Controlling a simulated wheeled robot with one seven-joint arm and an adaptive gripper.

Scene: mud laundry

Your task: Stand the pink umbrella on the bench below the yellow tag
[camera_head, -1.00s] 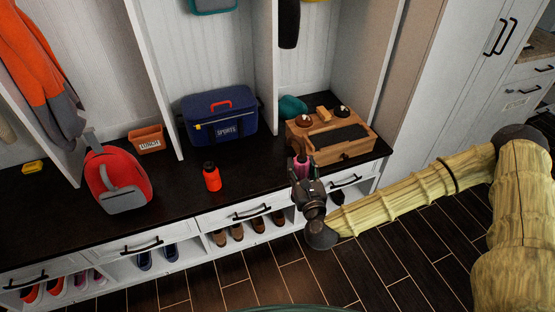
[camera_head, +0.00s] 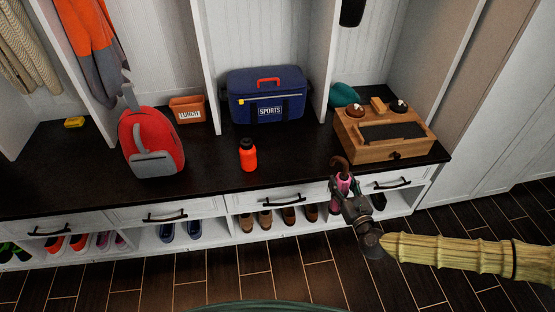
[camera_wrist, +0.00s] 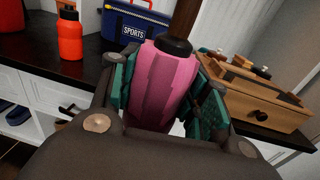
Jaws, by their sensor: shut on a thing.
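The pink umbrella (camera_head: 343,182) is held roughly upright in my gripper (camera_head: 347,192), just in front of the bench's front edge. Its brown curved handle points up. In the wrist view its folded pink body (camera_wrist: 163,78) sits between the teal finger pads of my gripper (camera_wrist: 165,98), with a dark collar on top. The dark-topped bench (camera_head: 205,190) runs across the head view. A small yellow block (camera_head: 75,122) lies on it at the far left, and a small yellow patch (camera_head: 240,101) shows on the blue sports bag. I cannot tell whether either is the yellow tag.
On the bench stand a red backpack (camera_head: 152,142), a lunch bin (camera_head: 187,109), the blue sports bag (camera_head: 266,95), an orange bottle (camera_head: 248,155) and a wooden box (camera_head: 384,138). White dividers split the bays. Bare bench lies around the bottle.

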